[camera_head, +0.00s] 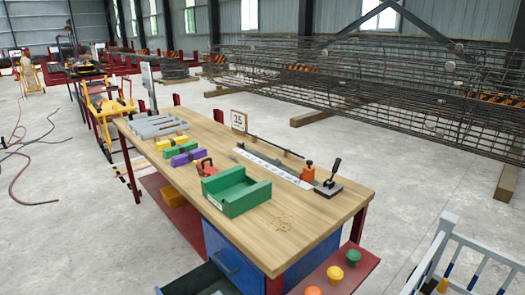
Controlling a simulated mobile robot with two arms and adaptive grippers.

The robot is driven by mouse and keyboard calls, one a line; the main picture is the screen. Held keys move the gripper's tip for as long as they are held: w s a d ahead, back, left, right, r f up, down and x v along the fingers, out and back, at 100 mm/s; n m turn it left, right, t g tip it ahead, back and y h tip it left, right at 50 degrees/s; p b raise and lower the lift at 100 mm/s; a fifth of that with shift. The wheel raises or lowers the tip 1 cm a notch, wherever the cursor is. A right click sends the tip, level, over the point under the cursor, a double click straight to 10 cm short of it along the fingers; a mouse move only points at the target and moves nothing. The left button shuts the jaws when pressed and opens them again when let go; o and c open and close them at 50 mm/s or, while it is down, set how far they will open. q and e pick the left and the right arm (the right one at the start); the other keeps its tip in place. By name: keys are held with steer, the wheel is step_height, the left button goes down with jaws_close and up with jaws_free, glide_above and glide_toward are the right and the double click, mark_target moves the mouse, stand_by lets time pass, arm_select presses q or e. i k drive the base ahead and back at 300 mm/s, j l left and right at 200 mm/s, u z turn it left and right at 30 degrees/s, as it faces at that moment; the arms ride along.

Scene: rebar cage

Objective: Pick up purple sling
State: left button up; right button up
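The purple sling (184,158) lies as a small folded bundle on the wooden workbench (285,215), toward its left half. A green bundle (185,149) is right behind it, and yellow bundles (166,144) are just behind that. A red object (206,167) is close to its right. The purple sling is partly screened by nothing that I can make out, but its details are small. Neither of my grippers shows in this view.
A green open box (236,192) stands in front of the red object. A grey tray (158,126) is at the bench's far left. A ruler strip (274,165), orange piece (308,172) and black lever (329,182) are at right. The bench's front right is bare.

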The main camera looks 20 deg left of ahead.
mark_target(188, 156)
steer(key=i+j+z, duration=0.15)
steer(key=j+z, duration=0.3)
steer(key=j, duration=0.4)
steer(key=j+z, duration=0.45)
steer(key=j, duration=0.35)
steer(key=k+j+z, duration=0.1)
steer(key=j+z, duration=0.4)
steer(key=j, duration=0.35)
